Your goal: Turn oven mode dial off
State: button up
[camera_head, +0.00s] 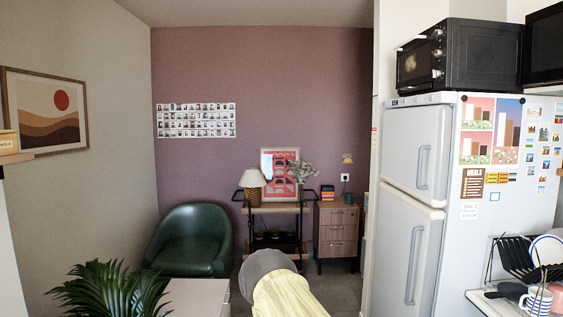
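A black toaster oven (483,57) stands on top of the white fridge at the upper right. Its front, with a glass door (413,62), faces left and is seen at a steep angle. Small round dials (437,53) sit in a column at the right edge of that front. Their markings and pointer positions are too small to read, so I cannot tell which is the mode dial or how it is set. My gripper is not in view.
The white fridge (413,160) stands at the right, with a second black appliance (545,45) beside the toaster oven. A dish rack (520,255) with mugs is at the lower right. A green armchair (190,240), a plant (110,290) and a drawer cabinet (337,232) stand left and centre.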

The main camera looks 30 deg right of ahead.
aim_at(437, 54)
jog(key=z, duration=0.1)
jog(key=i, duration=1.65)
jog(key=z, duration=1.6)
jog(key=i, duration=1)
jog(key=z, duration=0.9)
